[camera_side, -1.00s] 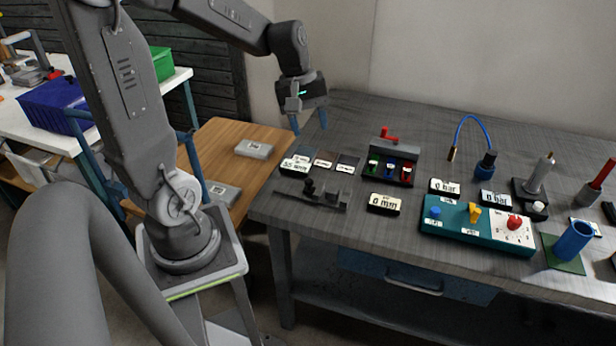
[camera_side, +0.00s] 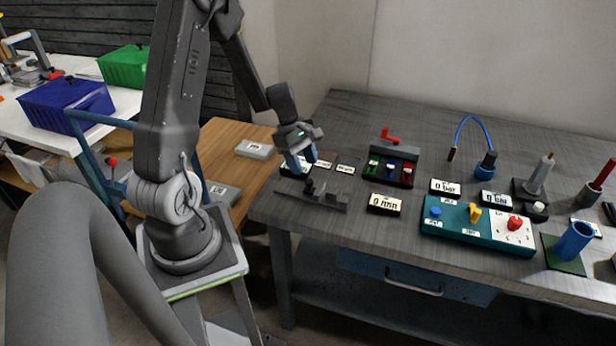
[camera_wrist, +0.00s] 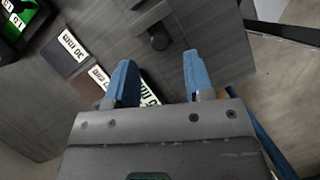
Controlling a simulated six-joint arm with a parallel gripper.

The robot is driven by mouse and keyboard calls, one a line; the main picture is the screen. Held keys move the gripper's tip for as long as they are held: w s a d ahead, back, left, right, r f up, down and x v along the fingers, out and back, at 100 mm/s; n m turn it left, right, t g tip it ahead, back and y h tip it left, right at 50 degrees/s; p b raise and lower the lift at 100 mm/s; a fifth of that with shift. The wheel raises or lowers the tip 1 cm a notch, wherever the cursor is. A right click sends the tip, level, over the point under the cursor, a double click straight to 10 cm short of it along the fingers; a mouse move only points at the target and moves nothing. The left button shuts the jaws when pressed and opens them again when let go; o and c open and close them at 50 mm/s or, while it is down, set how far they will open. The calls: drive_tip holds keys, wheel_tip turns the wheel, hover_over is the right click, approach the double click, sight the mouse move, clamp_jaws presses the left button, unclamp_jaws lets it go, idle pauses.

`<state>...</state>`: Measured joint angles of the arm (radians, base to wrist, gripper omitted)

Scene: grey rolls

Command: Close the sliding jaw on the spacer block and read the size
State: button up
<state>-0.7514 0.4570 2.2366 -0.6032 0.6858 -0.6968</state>
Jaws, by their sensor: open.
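My gripper (camera_side: 302,160) is open with nothing seen between its blue fingers. It hangs over the left end of the dark bench, just behind the sliding-jaw gauge (camera_side: 318,198). The gauge is a low dark base with a knob standing up from it. In the wrist view the open fingers (camera_wrist: 161,88) point toward the gauge's round dark knob (camera_wrist: 159,38), apart from it. The readout plate (camera_side: 384,204) right of the gauge shows 0 mm. I cannot pick out the spacer block for certain.
Labelled mm plates (camera_side: 346,167) lie behind the gauge, one partly hidden by my gripper. A rack with coloured pieces (camera_side: 390,168) and a teal control box (camera_side: 477,227) stand to the right. Labelled grey blocks (camera_side: 254,149) lie on the wooden table at left.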

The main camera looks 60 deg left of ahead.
sight(309, 181)
drive_tip(key=shift+x, duration=2.35)
clamp_jaws()
